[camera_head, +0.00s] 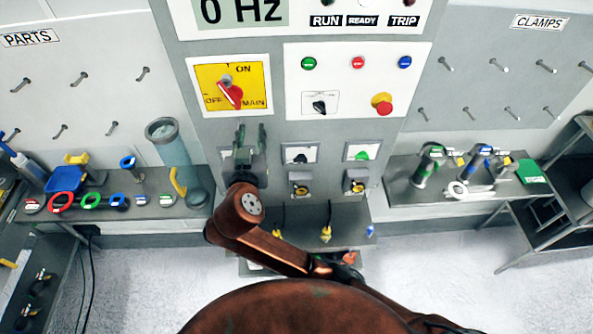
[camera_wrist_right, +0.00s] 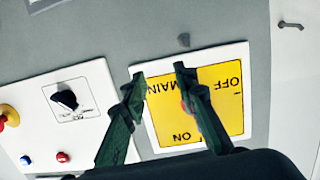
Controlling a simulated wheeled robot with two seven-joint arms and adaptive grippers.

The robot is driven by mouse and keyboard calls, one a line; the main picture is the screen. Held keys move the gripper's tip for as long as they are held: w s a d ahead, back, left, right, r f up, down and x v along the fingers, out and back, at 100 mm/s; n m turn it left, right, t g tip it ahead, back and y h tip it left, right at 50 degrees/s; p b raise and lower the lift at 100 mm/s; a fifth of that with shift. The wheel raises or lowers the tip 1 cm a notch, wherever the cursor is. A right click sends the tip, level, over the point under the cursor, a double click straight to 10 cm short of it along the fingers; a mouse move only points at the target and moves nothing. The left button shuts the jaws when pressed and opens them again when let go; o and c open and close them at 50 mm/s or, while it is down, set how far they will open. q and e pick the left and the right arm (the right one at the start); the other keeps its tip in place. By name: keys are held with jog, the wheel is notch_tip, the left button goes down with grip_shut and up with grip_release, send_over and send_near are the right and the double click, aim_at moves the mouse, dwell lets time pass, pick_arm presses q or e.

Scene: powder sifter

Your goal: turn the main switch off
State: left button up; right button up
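The main switch (camera_head: 231,95) is a red rotary handle on a yellow plate (camera_head: 258,72) marked ON, OFF and MAIN, on the grey cabinet front. In the head view its red part slants down to the right. My right gripper (camera_head: 250,130) is just below the plate, fingers pointing up. In the right wrist view the gripper (camera_wrist_right: 159,72) is open and empty in front of the yellow plate (camera_wrist_right: 222,125), shown upside down. One finger covers most of the red handle there, so contact cannot be told. My left gripper is not in view.
A white panel (camera_head: 335,58) with coloured buttons, a black knob (camera_head: 319,106) and a red emergency button (camera_head: 381,103) is right of the switch. A tall clear cylinder (camera_head: 172,150) stands on the left shelf. Clamps (camera_head: 428,165) stand on the right bench.

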jog(key=w+d+f+g, duration=0.1)
jog(key=d+f+g, duration=0.1)
jog(key=d+f, duration=0.4)
jog(key=w+d+f+g, duration=0.1)
jog(key=d+f, duration=0.4)
jog(key=f, duration=0.8)
jog(key=shift+w+d+f+g+h+b, duration=0.35)
jog(key=shift+d+g+b, duration=0.1)
jog(key=shift+g, duration=0.25)
